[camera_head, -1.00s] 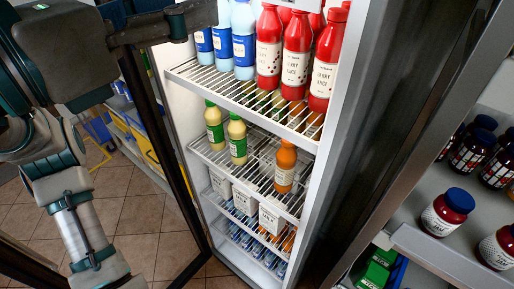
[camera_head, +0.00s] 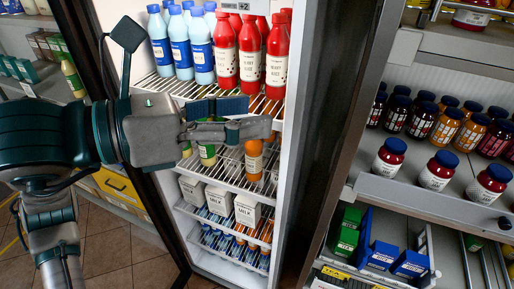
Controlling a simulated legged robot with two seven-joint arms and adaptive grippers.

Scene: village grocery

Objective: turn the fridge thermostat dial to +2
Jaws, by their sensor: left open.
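The tall fridge stands open in the middle, with its white side frame (camera_head: 315,100) at the right. A small panel (camera_head: 232,5) at the top of its interior is cut by the picture's upper edge. A mark like "+2" shows on it, but I cannot make out the dial or its pointer. My left gripper (camera_head: 242,117) is open and empty. It points right in front of the fridge shelves, well below the panel, and hides part of the middle shelves. My right gripper is not in view.
Red juice bottles (camera_head: 250,55) and blue-labelled bottles (camera_head: 199,45) crowd the top shelf, just under the panel. An orange bottle (camera_head: 254,158) and milk cartons (camera_head: 247,210) stand lower. The right-hand shelving holds jars (camera_head: 437,170) and boxes (camera_head: 410,264).

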